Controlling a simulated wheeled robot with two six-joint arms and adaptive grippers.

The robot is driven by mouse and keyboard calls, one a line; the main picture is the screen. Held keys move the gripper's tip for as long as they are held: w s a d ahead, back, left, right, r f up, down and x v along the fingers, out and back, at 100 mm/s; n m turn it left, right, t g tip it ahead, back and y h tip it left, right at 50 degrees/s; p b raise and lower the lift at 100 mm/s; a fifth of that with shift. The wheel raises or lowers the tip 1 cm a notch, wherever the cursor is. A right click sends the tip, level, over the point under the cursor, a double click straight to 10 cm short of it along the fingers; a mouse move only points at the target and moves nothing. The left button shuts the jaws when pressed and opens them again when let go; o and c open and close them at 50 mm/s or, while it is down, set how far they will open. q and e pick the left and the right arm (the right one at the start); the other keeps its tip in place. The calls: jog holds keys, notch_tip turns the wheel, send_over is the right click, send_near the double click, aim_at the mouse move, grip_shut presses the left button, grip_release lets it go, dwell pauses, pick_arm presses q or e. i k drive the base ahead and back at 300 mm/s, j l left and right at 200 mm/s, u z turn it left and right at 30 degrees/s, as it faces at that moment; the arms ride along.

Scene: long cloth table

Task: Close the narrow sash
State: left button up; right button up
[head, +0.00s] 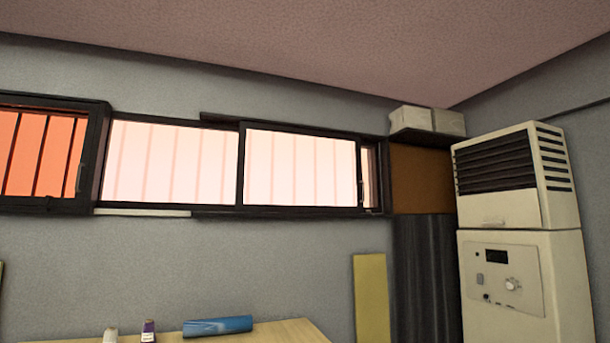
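A long dark-framed sliding window runs along the grey wall. Its right sash (300,208) has a pale pane with bars behind it and a small handle (361,188) at its right edge. A narrow strip (367,176) shows between that sash and the right jamb. A pale middle pane (170,163) lies left of it. At the far left, a dark-framed sash (97,150) with a handle (80,177) stands beside orange panes and is cut by the picture edge. I cannot tell which sash is the narrow one. Neither gripper is in view.
A wooden table (280,333) below holds a blue cylinder (218,327), a white bottle (110,336) and a purple-and-white bottle (148,331). A cream air-conditioner cabinet (530,270) stands at right. A yellow panel (371,300) leans at the wall.

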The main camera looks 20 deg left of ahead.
aim_at(280, 169)
jog(key=i+j, duration=0.2)
jog(key=j, duration=0.15)
jog(key=i+j, duration=0.15)
jog(key=j, duration=0.15)
jog(key=i+j+z, duration=0.1)
jog(key=j, duration=0.25)
jog(key=i+j, duration=0.3)
